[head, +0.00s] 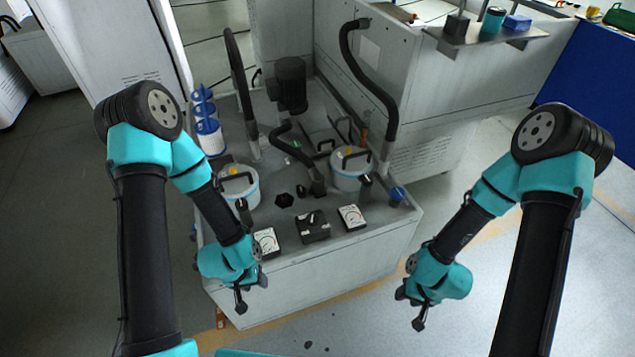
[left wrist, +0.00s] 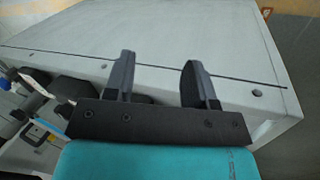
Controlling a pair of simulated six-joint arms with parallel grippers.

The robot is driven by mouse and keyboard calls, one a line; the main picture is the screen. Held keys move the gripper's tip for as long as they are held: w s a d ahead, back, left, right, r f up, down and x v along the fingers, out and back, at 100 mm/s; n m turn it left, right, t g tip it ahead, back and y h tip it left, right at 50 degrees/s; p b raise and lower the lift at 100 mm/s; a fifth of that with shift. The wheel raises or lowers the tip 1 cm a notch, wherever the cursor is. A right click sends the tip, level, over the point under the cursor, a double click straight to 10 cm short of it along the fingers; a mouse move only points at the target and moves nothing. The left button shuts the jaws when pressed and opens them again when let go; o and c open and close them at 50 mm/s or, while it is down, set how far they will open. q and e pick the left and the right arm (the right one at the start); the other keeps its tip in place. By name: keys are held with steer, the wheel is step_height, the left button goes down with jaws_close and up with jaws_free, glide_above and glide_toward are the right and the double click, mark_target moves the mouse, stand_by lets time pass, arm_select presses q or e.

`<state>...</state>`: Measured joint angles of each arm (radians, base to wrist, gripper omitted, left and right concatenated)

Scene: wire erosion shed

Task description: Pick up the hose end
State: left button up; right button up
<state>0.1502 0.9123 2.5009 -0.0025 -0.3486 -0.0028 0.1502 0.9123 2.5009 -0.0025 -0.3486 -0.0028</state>
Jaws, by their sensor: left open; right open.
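Several black hoses show in the head view. A short bent hose (head: 288,148) runs over the top of the grey cabinet (head: 330,272) and comes down to a dark, blunt end (head: 318,184) between two white pots. I cannot tell for certain which hose end is the task's. My left gripper (head: 241,303) is open and empty in front of the cabinet's left front, apart from the hoses. In the left wrist view its spread fingers (left wrist: 160,78) have only the grey cabinet behind them. My right gripper (head: 418,322) is open and empty, right of the cabinet.
The left pot (head: 240,192) and right pot (head: 350,182) have black handles. Two gauges, the left (head: 267,242) and right (head: 352,217), flank a black box (head: 313,232). Tall hoses rise at left (head: 240,95) and right (head: 375,88). Floor is clear at right.

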arm_select(q)
steer(key=o, duration=0.9)
